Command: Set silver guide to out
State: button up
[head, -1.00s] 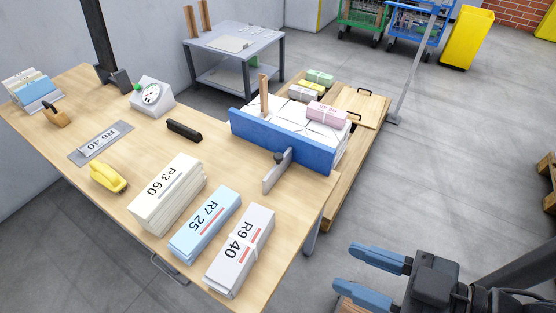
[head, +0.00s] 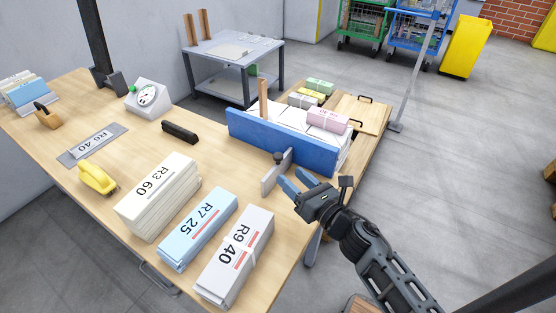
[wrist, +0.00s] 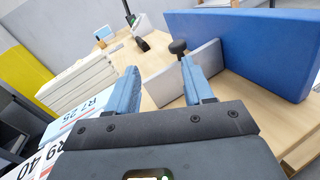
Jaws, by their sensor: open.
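The silver guide (head: 273,178) is a thin upright plate on the wooden table, with a dark round knob (head: 279,157) at its far end beside the blue fence. In the wrist view the silver guide (wrist: 185,75) stands ahead of the fingers, with the knob (wrist: 178,47) above it. My gripper (head: 291,183) is open and empty, with blue fingers, just right of the guide's near end. In the wrist view my gripper (wrist: 162,90) has its right finger overlapping part of the guide; I cannot tell whether they touch.
The blue fence (head: 280,143) runs behind the guide. Paper stacks marked R7 25 (head: 199,228) and R9 40 (head: 235,255) lie to the left and front. Bare wooden tabletop (head: 225,165) lies left of the guide.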

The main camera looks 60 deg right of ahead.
aim_at(278, 155)
jog(key=d, duration=0.1)
jog(key=d+n, duration=0.1)
jog(key=w+d+n, duration=0.1)
jog(key=shift+w+f, duration=0.1)
jog(key=shift+f, duration=0.25)
jog(key=shift+w+d, duration=0.15)
jog(key=shift+w, duration=0.15)
jog(key=p+x, duration=0.1)
jog(key=x, duration=0.6)
jog(key=shift+w+d, duration=0.1)
jog(key=shift+c, duration=0.2)
grip_shut()
